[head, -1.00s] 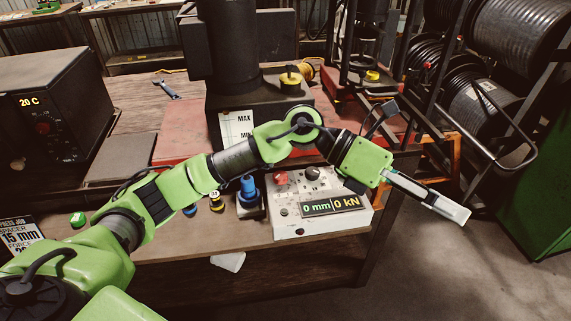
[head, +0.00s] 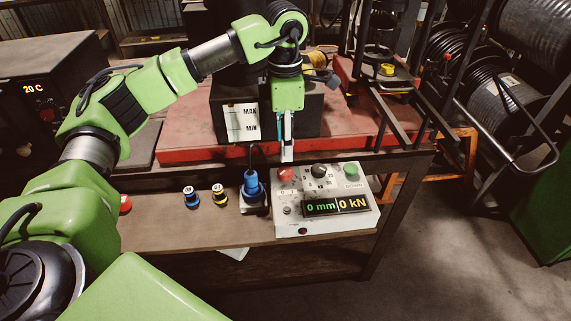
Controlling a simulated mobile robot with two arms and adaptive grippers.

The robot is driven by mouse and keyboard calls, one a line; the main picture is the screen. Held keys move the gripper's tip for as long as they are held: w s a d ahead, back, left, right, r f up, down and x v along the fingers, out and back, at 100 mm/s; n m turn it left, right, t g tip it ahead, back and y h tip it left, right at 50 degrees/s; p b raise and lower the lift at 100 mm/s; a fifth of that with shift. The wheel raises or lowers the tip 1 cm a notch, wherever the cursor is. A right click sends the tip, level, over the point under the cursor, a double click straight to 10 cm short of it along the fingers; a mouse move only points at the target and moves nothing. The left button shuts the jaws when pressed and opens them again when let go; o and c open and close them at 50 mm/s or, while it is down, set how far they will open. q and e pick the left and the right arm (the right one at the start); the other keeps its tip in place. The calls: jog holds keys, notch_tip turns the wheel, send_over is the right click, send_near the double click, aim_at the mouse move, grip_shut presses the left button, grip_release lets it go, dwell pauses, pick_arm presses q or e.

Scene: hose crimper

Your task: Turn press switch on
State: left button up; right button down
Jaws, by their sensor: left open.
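The press control box (head: 340,222) is a light grey panel at the front right of the bench. It bears a red button (head: 285,174), a black knob (head: 319,171), a green button (head: 351,169) marked DOWN, and a small round control (head: 287,210) on the left. Its lit display (head: 336,206) reads 0 mm and 0 kN. I cannot tell which control is the switch, or its setting. My left gripper (head: 286,150) points down just behind and above the red button, apart from the panel. It is open and empty, its fingers seen nearly edge-on. My right gripper is out of view.
A blue fitting (head: 251,187) stands left of the box, with small blue and yellow fittings (head: 219,194) beyond it. The red press base (head: 190,140) lies behind. A heater box (head: 45,95) reads 20 C. Hose reels (head: 500,105) stand at right.

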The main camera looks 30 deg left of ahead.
aim_at(285, 170)
pick_arm(q)
notch_tip(285, 170, down, 9)
jog(key=shift+r+p, duration=0.1)
jog(key=shift+p, duration=0.75)
jog(key=c, duration=1.1)
